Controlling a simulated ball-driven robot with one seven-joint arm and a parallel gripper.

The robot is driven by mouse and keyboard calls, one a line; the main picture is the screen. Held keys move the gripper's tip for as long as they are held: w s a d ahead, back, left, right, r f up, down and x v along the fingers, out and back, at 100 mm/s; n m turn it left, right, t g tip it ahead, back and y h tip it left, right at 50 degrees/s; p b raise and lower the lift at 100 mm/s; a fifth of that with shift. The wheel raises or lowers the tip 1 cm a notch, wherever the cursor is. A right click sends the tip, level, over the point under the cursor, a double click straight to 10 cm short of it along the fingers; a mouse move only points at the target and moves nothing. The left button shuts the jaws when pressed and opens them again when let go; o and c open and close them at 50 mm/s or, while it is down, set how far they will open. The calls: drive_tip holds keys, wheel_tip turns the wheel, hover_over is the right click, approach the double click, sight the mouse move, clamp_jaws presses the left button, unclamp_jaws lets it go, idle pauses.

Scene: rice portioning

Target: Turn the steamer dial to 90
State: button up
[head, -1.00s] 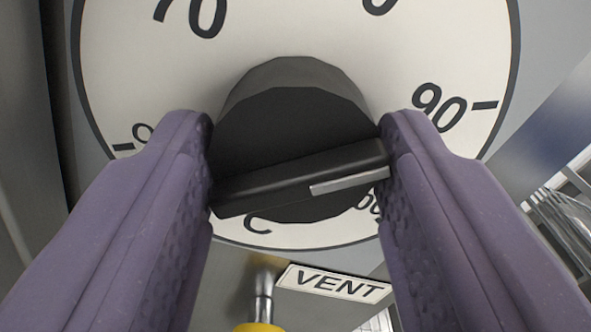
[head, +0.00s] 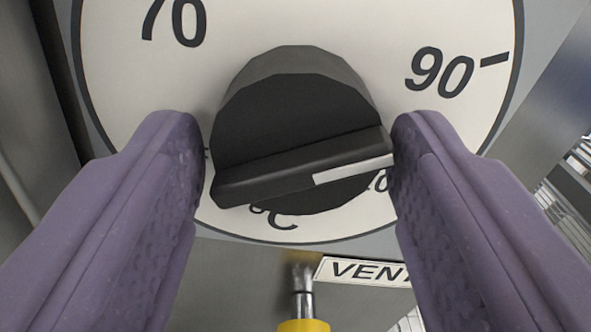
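The steamer dial has a pale round face (head: 130,90) with a black knob (head: 290,120) at its middle. A raised bar (head: 265,180) crosses the knob, slanting up to the right, with a white pointer line (head: 352,170) on its right end. The 90 mark (head: 440,72) shows above and right of that line. I cannot tell the exact reading, as the knob stands out from the face. My gripper (head: 298,150) straddles the knob with its purple fingers apart. A thin gap shows at the left finger; the bar's right end is at or very near the right finger.
A VENT label (head: 362,270) is under the dial, beside a metal stem with a yellow end (head: 303,325). A grey panel (head: 240,270) surrounds the dial. Wire racks (head: 570,210) show at the far right.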

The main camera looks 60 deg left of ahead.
drive_tip(key=shift+o, duration=0.8)
drive_tip(key=v, duration=0.8)
drive_tip(key=shift+b, duration=0.4)
drive_tip(key=shift+r, duration=0.1)
